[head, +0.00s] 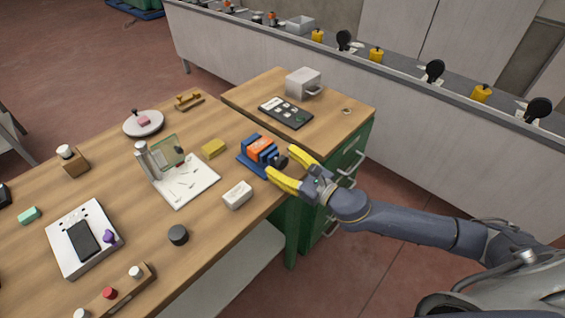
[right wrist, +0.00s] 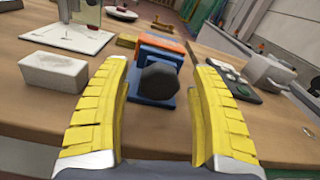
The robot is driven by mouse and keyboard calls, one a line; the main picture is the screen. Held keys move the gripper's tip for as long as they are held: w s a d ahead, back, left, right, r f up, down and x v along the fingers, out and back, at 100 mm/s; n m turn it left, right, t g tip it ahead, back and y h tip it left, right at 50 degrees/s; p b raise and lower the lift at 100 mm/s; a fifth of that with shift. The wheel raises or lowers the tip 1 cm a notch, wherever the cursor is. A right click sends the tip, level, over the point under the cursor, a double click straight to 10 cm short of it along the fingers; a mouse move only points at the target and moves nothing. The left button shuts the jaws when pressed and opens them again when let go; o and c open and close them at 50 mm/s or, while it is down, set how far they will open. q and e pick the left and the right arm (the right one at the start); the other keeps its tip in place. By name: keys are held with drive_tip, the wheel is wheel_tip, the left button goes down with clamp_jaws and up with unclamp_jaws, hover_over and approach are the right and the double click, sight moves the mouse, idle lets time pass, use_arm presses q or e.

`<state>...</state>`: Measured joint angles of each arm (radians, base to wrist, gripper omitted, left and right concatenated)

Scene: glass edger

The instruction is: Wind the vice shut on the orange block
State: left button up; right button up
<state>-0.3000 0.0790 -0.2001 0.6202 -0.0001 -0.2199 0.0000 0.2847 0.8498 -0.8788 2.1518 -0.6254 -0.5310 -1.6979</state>
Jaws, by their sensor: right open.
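The blue vice (head: 246,163) stands near the right edge of the wooden bench, with the orange block (head: 261,149) sitting in it between its jaws. In the right wrist view the orange block (right wrist: 168,46) lies behind the blue vice (right wrist: 140,82). The vice's dark knob (head: 281,162) faces my right gripper (head: 280,166). In the right wrist view the dark knob (right wrist: 159,81) sits between the spread yellow fingers of the right gripper (right wrist: 160,95), with gaps on both sides. The right gripper is open and empty. My left gripper is not in view. Whether the jaws touch the block cannot be told.
A white block (head: 237,195) and a yellow block (head: 214,148) lie left of the vice. A glass plate on a stand (head: 163,158) is farther left.

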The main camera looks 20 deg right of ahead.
idle(0.3)
drive_tip(key=c, duration=1.3)
